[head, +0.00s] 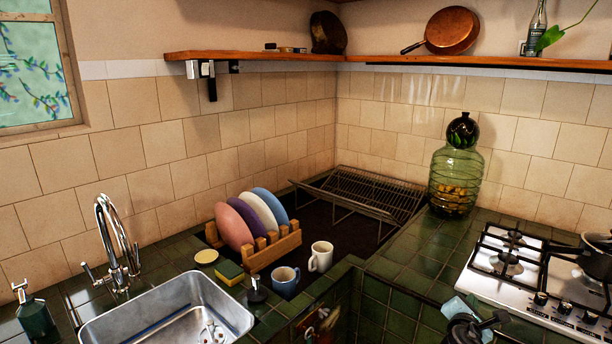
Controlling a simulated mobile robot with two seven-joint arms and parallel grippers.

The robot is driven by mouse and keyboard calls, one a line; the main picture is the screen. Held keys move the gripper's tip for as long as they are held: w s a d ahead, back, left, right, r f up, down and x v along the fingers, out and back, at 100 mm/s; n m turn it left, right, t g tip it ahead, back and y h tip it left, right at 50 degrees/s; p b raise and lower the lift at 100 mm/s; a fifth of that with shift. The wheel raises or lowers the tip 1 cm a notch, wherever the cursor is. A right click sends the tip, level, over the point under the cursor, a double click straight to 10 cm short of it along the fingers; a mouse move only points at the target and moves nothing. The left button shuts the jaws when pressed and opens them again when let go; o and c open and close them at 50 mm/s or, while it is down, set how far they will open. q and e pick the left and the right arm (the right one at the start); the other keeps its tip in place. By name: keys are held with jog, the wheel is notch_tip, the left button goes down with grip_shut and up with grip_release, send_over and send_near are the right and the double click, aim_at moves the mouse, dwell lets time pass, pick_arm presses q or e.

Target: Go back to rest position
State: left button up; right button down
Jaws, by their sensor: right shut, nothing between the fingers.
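My right gripper (496,319) is black and shows at the bottom edge of the head view, right of the middle. It is shut and empty. It appears in front of the counter edge, below the stove and beside a light blue cloth (466,307). I cannot tell whether it touches the cloth. The rest of my right arm is mostly out of view. My left gripper is not in view.
A metal sink (235,318) lies at the lower left. A wooden rack (283,246) holds several plates; a white mug (320,256) and a blue mug (285,281) stand near it. A gas stove (512,287) with a black pan (597,262) is at the right.

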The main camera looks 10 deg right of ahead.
jog(key=w+a+f+m+t+y, duration=0.1)
jog(key=w+a+m+t+y, duration=0.35)
jog(key=a+m+y, duration=0.95)
jog(key=s+a+f+m+g+h, duration=0.2)
jog(key=s+a+f+m+h, duration=0.1)
jog(key=s+f, duration=0.7)
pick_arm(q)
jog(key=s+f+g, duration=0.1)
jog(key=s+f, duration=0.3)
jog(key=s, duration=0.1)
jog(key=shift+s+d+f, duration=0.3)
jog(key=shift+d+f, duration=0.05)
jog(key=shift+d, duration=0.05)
pick_arm(e)
jog(key=s+a+f+g, duration=0.1)
jog(key=s+a+f, duration=0.2)
jog(key=s, duration=0.8)
jog(key=s+a+f+m+g+y, duration=0.1)
jog(key=s+a+f, duration=0.3)
jog(key=s, duration=0.8)
jog(key=s+a+f+g+y, duration=0.1)
jog(key=s+a+f+g, duration=0.2)
jog(key=s, duration=0.9)
jog(key=a, duration=0.2)
jog(key=shift+a+f+m, duration=0.4)
